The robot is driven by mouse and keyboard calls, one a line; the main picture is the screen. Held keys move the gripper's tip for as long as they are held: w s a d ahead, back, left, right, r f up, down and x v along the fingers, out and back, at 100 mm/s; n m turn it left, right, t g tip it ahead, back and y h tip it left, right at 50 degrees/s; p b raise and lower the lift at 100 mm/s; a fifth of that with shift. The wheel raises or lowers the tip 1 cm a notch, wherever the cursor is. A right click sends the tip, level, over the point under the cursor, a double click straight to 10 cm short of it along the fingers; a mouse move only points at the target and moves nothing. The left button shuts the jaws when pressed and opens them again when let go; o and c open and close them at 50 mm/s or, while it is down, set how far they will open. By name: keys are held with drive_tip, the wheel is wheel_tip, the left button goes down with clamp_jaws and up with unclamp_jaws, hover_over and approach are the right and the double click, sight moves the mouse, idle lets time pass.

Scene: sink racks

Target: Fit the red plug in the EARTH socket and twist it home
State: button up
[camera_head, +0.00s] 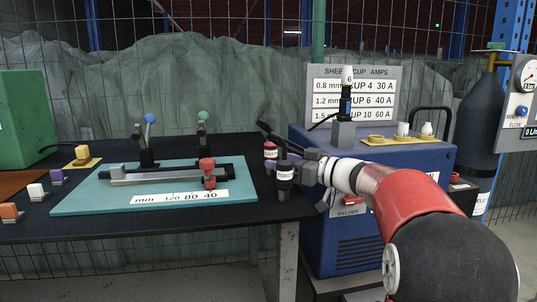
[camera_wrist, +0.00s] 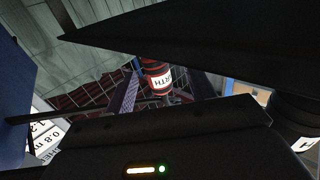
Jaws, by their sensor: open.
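The red plug (camera_head: 270,150) stands at the right edge of the black bench in the head view, with a white label. In the wrist view the red plug (camera_wrist: 155,68) has a label reading partly "RTH" and lies between my gripper's two fingers (camera_wrist: 162,84). My gripper (camera_head: 286,150) is open around or just short of it; I cannot tell if a finger touches it. A black plug labelled TORCH (camera_head: 284,176) stands close in front; its label edge also shows in the wrist view. The EARTH socket cannot be made out; my arm covers part of the welder's front.
The blue welder (camera_head: 342,250) stands right of the bench, with cups on a yellow tray (camera_head: 392,141) and a torch on top. A teal board (camera_head: 80,202) with a clamp fixture lies on the bench. A gas cylinder (camera_head: 487,110) stands at the right.

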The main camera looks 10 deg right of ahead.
sight(276, 158)
drive_tip(key=p+x, duration=0.1)
drive_tip(key=x, duration=0.3)
drive_tip(key=shift+w, duration=0.35)
drive_tip(key=shift+d, duration=0.1)
drive_tip(key=c, duration=1.1)
drive_tip(key=shift+r, duration=0.15)
